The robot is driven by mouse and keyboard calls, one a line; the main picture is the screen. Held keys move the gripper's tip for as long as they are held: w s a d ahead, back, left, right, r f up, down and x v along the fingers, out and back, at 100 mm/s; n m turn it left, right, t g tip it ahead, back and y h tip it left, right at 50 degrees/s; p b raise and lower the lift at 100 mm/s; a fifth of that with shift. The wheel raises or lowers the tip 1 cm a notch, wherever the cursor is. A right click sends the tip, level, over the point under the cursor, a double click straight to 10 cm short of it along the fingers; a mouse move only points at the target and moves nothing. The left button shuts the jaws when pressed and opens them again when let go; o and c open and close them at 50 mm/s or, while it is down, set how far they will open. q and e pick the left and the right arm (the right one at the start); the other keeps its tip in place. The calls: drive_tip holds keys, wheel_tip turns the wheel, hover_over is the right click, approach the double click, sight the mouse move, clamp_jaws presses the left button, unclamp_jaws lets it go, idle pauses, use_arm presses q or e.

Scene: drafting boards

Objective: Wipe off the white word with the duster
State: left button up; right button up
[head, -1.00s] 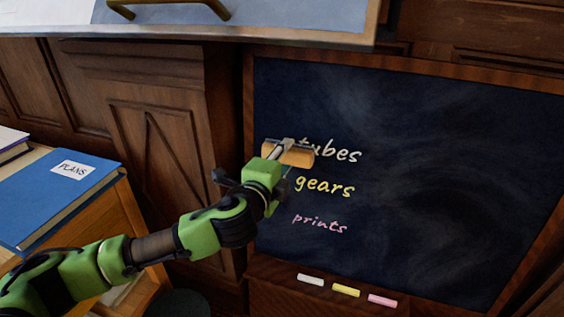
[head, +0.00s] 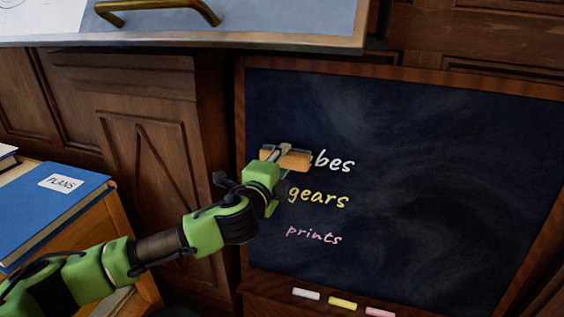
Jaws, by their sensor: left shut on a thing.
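My left gripper (head: 277,163) is shut on a wood-coloured duster (head: 294,160), held at the left part of the blackboard (head: 430,180). The white word (head: 334,162) is on the board's top line; "bes" shows at its right end, and the duster covers the place of its first letters. I cannot tell whether the duster touches the board. Below are the yellow word "gears" (head: 318,197) and the pink word "prints" (head: 314,236). My right gripper is not in view.
White (head: 306,294), yellow (head: 342,302) and pink (head: 380,313) chalks lie on the ledge under the board. A blue book marked "PLANS" (head: 50,215) lies on a wooden stand at left. A drafting board (head: 270,22) with a brass handle juts out above. The board's right side is clear.

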use_arm(q)
drive_tip(key=shift+x, duration=0.95)
idle(0.3)
